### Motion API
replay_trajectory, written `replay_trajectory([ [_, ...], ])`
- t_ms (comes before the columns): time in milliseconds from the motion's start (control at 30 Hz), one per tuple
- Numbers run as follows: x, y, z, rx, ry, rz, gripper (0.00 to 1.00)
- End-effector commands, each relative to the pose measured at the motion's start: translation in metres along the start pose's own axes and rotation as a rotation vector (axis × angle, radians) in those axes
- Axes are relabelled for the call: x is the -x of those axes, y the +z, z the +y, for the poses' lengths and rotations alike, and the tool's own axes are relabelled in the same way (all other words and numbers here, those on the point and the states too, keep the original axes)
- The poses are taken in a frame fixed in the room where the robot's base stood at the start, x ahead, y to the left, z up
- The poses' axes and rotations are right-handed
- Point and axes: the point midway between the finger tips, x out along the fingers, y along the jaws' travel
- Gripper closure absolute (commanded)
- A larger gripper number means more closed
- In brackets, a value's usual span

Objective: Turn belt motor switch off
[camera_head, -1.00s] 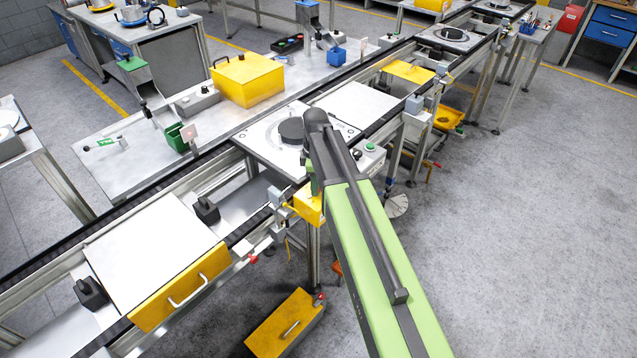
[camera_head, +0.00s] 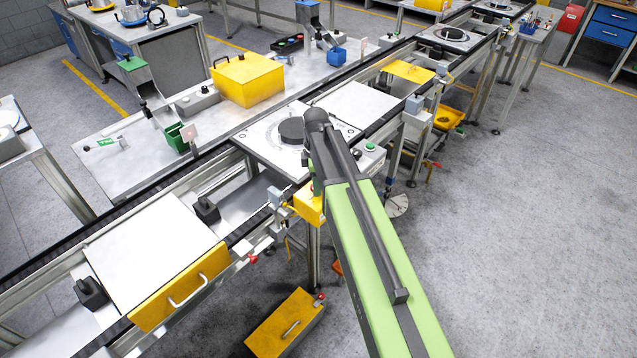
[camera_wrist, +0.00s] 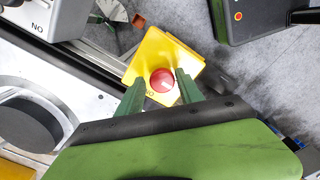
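A round red knob (camera_wrist: 162,80) with a pale mark sits on a yellow box (camera_wrist: 160,50) in the wrist view; it looks like the belt motor switch. Lettering beside the knob is partly covered. My gripper (camera_wrist: 159,77) has its two green fingers apart, one on each side of the knob, with a visible gap at the left. Whether the fingertips reach down around the knob I cannot tell. In the head view the yellow box (camera_head: 310,208) hangs at the belt's front edge, partly behind my arm, with a bit of red showing at its top.
A grey box with a green button (camera_head: 370,148) stands close to the right of my arm; the wrist view shows a grey box marked NO (camera_wrist: 38,20). A pallet with a dark disc (camera_head: 268,133) lies on the belt. Floor is clear at right.

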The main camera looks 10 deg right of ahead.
Motion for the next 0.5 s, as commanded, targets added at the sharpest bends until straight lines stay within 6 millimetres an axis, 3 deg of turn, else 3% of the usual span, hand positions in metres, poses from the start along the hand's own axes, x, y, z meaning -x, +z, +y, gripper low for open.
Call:
replay_trajectory([
  [100,0.0001,-0.0007,-0.0006,0.000,-0.002,0.001,0.44],
  [500,0.0083,-0.0017,-0.0015,0.000,-0.004,0.003,0.44],
])
